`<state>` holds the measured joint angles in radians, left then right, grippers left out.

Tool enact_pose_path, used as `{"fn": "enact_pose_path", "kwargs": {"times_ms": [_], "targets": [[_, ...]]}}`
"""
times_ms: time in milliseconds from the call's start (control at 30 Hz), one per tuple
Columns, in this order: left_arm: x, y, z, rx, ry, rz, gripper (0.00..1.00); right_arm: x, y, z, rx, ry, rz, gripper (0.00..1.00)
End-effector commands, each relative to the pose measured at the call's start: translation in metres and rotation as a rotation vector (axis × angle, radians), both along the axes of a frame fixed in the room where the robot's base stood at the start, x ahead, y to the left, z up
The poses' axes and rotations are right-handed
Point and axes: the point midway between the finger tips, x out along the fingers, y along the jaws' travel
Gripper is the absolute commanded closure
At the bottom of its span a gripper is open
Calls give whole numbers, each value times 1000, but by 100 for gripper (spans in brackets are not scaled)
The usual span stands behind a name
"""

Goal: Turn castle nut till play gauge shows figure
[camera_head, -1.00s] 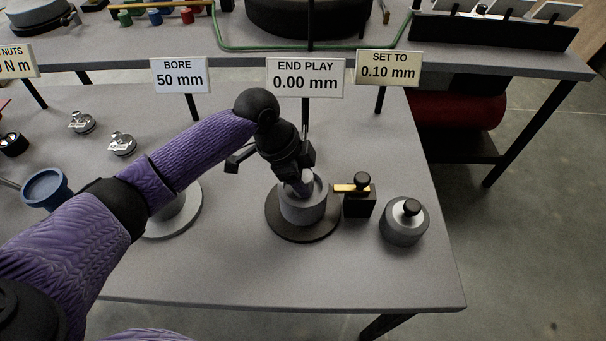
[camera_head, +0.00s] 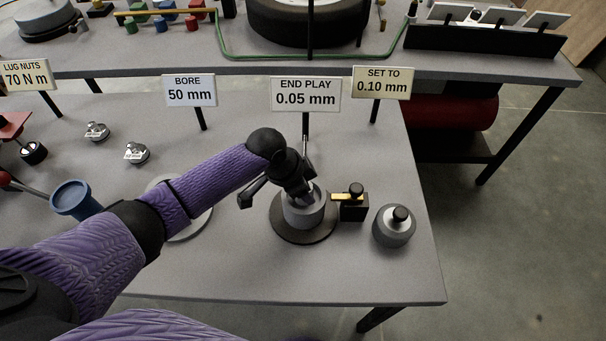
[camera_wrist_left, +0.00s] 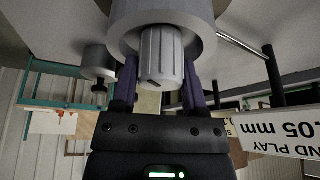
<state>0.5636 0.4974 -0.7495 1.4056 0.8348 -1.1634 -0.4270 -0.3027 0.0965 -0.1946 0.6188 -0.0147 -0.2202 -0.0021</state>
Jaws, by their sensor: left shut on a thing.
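The castle nut (camera_wrist_left: 158,45) shows in the left wrist view as a grey, grooved cylinder standing out from the round hub. My left gripper (camera_wrist_left: 160,72) has a purple finger on each side of it and is shut on it. In the head view my left gripper (camera_head: 301,192) points down into the grey hub (camera_head: 303,213), which sits on a dark round base. The wrist hides the nut there. The play gauge sign (camera_head: 305,95) reads END PLAY 0.05 mm. The sign beside it (camera_head: 382,82) reads SET TO 0.10 mm. My right gripper is not in view.
A black block with a brass bar (camera_head: 352,203) stands close right of the hub. A grey knobbed cap (camera_head: 394,226) lies beyond it, near the table's right edge. A blue cup (camera_head: 76,199) and a BORE 50 mm sign (camera_head: 190,91) are to the left. The front right tabletop is clear.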

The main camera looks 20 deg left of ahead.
Motion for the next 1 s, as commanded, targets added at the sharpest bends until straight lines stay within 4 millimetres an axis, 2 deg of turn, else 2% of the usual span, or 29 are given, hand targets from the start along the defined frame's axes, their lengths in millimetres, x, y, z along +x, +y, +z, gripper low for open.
{"fn": "enact_pose_path", "kwargs": {"times_ms": [33,100,400,700,1000], "targets": [[0,-1,8,-2,0,40,100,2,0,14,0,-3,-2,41],[0,-1,8,-2,0,105,100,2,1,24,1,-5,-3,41],[0,-1,5,-2,-1,363,100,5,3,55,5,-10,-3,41],[1,-1,3,-3,-2,537,100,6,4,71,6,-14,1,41],[1,-1,1,-2,-3,612,100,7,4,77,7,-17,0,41]]}}
